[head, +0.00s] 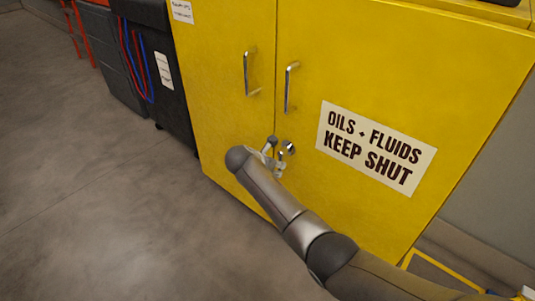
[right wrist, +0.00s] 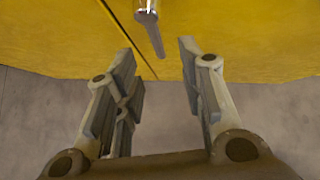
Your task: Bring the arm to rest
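The yellow cabinet (head: 400,70) has two doors that look shut, with a thin seam between them. My wrist hides part of the gripper in the head view. My left gripper is not in view.
Two upright metal handles (head: 289,88) stick out above my gripper. A sign (head: 375,147) is on the right door. A dark cart (head: 160,70) with red and blue hoses stands left of the cabinet. The grey floor (head: 100,210) at left is clear.

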